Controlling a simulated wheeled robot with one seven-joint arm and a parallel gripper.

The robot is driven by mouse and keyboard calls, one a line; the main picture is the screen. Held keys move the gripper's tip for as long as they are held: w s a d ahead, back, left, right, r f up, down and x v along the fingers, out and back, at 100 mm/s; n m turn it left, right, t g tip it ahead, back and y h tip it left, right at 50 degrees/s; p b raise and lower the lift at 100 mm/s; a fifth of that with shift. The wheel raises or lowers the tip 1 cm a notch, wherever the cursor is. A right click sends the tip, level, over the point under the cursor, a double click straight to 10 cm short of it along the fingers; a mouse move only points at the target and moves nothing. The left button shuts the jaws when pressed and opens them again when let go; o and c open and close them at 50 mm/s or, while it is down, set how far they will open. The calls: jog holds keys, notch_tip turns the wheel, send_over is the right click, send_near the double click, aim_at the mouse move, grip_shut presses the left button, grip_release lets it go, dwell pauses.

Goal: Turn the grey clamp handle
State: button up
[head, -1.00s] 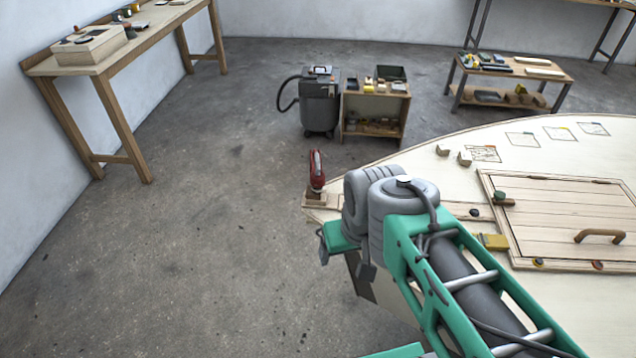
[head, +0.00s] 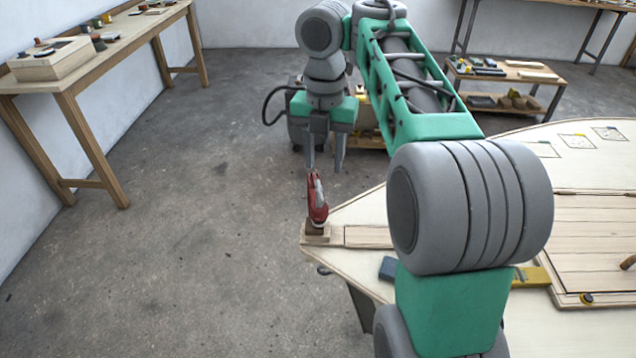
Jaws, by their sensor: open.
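A red upright piece (head: 314,207) with a grey strip (head: 319,190) along its right side stands on a small wooden block at the hull's pointed corner. The strip may be the grey clamp handle, but I cannot tell for certain. My gripper (head: 325,168) points down with its two grey fingers apart and nothing between them. In the head view its tips appear just above the top of the red piece. I see no contact, and the exact gap in depth is unclear. A small dark grey part (head: 323,269) pokes out under the hull's edge below the block.
The pale plywood hull (head: 365,212) fills the right side, partly hidden by my arm. A yellow item (head: 533,277) and a blue block (head: 388,268) lie on it. A wooden workbench (head: 120,37) stands at left. Open floor lies between bench and hull.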

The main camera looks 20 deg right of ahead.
aim_at(319, 190)
jog(key=f+b, duration=0.4)
jog(key=f, duration=0.1)
jog(key=a+f+b, duration=0.1)
jog(key=f+b, duration=0.1)
jog(key=shift+f+b, duration=0.25)
jog(key=shift+b, duration=0.05)
jog(key=shift+r, duration=0.1)
jog(key=shift+c, duration=0.4)
grip_shut()
